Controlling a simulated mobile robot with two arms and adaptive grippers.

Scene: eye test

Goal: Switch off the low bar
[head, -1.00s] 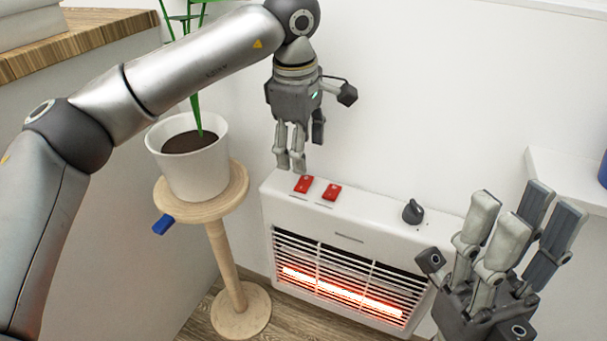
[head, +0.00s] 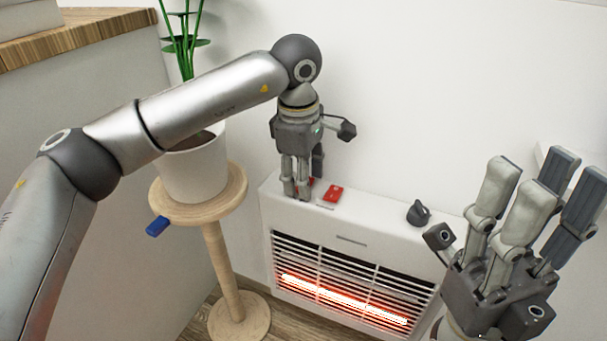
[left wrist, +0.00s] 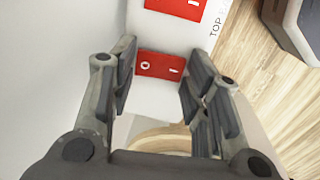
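The white heater (head: 350,239) stands against the wall, with one bar (head: 342,299) glowing orange low behind its grille. Two red rocker switches sit on its top. The right switch (head: 333,193) is in clear view; in the left wrist view it (left wrist: 178,7) has the label "TOP" beside it. My left gripper (head: 305,188) is down at the left switch, mostly hiding it in the head view. In the left wrist view this switch (left wrist: 160,66), marked O and I, lies between my open, empty fingers; its label is hidden. My right gripper (head: 545,178) is open and empty, its fingers up.
A dark knob (head: 419,212) stands on the heater's right part. Left of the heater, a white plant pot (head: 193,172) stands on a round wooden stand (head: 237,192), close under my left arm. A blue object (head: 157,226) sticks out at the stand's edge.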

